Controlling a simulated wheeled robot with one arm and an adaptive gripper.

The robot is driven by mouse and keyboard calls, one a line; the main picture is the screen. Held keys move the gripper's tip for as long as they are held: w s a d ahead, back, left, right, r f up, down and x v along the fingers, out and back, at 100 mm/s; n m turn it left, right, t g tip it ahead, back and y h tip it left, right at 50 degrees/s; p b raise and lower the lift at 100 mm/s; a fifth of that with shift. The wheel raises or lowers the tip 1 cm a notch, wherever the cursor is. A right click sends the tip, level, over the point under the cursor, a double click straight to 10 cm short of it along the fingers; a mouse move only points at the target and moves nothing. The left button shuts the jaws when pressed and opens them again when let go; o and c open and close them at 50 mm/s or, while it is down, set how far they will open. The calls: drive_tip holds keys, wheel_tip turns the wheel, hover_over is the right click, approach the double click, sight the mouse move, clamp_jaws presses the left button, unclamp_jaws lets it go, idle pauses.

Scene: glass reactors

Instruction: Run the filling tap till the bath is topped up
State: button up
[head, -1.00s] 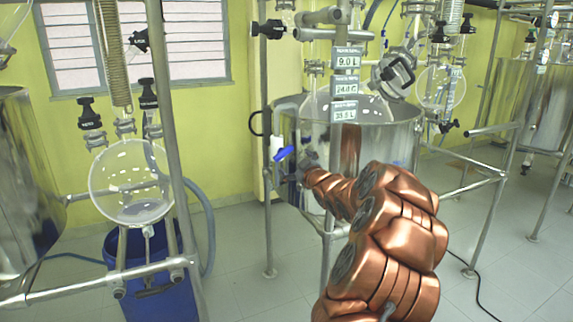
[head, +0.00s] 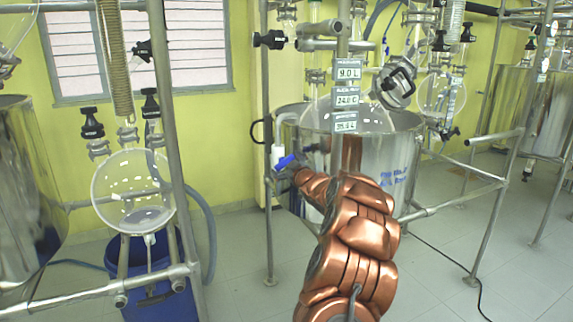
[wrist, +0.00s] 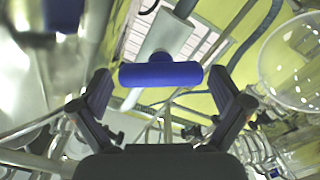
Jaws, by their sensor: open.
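The steel bath (head: 400,140) stands on a frame in the middle of the head view, with a glass vessel (head: 345,112) inside it. The filling tap has a white body (head: 277,155) and a blue lever (head: 287,161) at the bath's left side. In the wrist view the blue lever (wrist: 160,74) lies crosswise ahead, between the fingertips. My gripper (wrist: 160,90) is open, one finger towards each end of the lever; I cannot tell whether they touch it. In the head view my copper arm partly hides the gripper and the bath's front. The water level is not visible.
Readout labels (head: 347,97) hang on the post before the bath; the top one reads 9.0 L. Frame posts (head: 267,200) stand close to the tap. A round glass flask (head: 133,190) hangs above a blue bucket (head: 150,295) at left.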

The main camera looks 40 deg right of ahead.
drive_tip(key=shift+c, duration=0.2)
drive_tip(key=c, duration=0.9)
drive_tip(key=shift+o, duration=0.2)
drive_tip(key=shift+m+p, duration=0.3)
drive_tip(key=shift+p, duration=0.4)
drive_tip(key=m+p, duration=0.3)
drive_tip(key=p, duration=0.1)
drive_tip(key=shift+r+p, duration=0.1)
drive_tip(key=shift+p, duration=0.3)
drive_tip(key=shift+m+p, duration=1.2)
drive_tip(key=shift+f, duration=0.2)
drive_tip(key=o, duration=0.9)
